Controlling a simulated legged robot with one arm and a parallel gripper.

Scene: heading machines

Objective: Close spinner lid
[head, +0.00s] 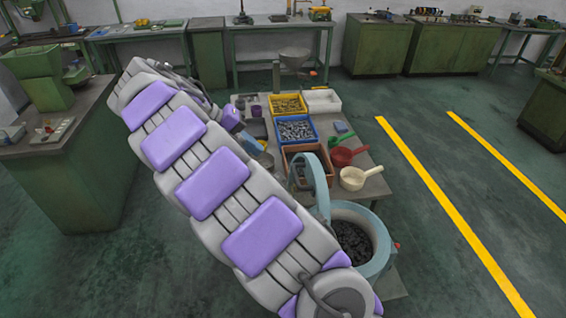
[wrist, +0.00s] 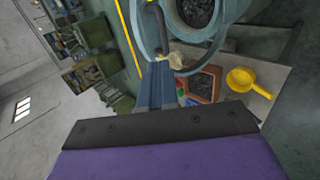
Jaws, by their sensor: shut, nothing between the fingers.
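The spinner (head: 384,258) is a pale blue round tub at the front of the low table, filled with dark pieces. Its lid (head: 318,172) is a pale blue ring that stands raised, open, at the tub's far left edge. In the wrist view the spinner bowl (wrist: 176,28) is at the top, and the lid rim (wrist: 131,36) curves beside it. My gripper (wrist: 159,66) is shut and empty, with its blue-grey fingers pointing toward the lid rim. I cannot tell whether they touch.
On the table behind the spinner stand an orange-brown crate (head: 290,152), a blue crate (head: 313,136), a yellow crate (head: 304,107), a red ladle (head: 342,156) and a cream ladle (head: 353,179). Open floor with yellow lines (head: 440,205) lies to the right.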

